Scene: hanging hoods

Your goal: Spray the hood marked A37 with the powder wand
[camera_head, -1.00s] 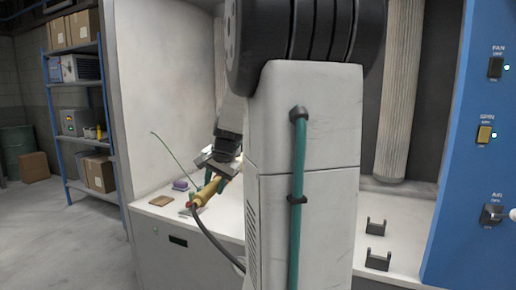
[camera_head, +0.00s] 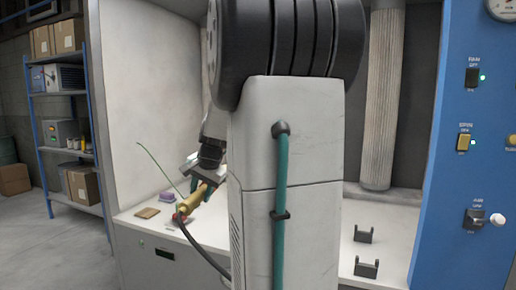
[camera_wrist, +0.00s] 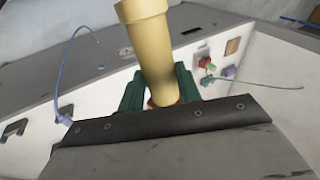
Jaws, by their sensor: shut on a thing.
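The powder wand shows as a tan-yellow cylinder (camera_head: 193,200) with a dark hose running from its lower end. It also fills the upper middle of the wrist view (camera_wrist: 150,45). My gripper (camera_head: 203,184) is shut on it; in the wrist view its green fingers (camera_wrist: 160,84) stand on either side of the cylinder. The wand is tilted, over the left part of the white bench. The hood marked A37 is not visible in either view; my arm blocks the middle of the head view.
A blue panel (camera_head: 445,180) with FAN, SPIN and AIR switches stands at right; green lamps glow beside FAN and SPIN. Black brackets (camera_head: 366,268) sit on the white bench. A brown pad (camera_head: 147,212) and purple block (camera_head: 166,197) lie left of my gripper. Blue shelving (camera_head: 62,120) stands behind.

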